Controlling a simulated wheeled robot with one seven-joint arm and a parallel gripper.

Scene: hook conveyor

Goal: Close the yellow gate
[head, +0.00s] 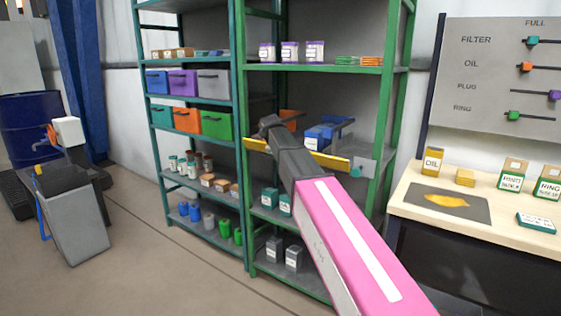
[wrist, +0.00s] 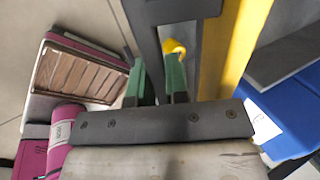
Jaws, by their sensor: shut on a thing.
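In the wrist view the yellow bar (wrist: 232,45) runs upright, right of my gripper (wrist: 157,70). My green fingers are closed on a part at the gate, with a round yellow knob (wrist: 174,46) at the right fingertip. The gripped part is mostly hidden, and I cannot tell its exact shape.
A blue bin (head: 322,135) sits in the bay behind the bar. Green shelving (head: 382,110) surrounds my arm closely. A workbench (head: 410,205) with boxes stands at right, and a grey bin (head: 78,225) at left. The floor between is clear.

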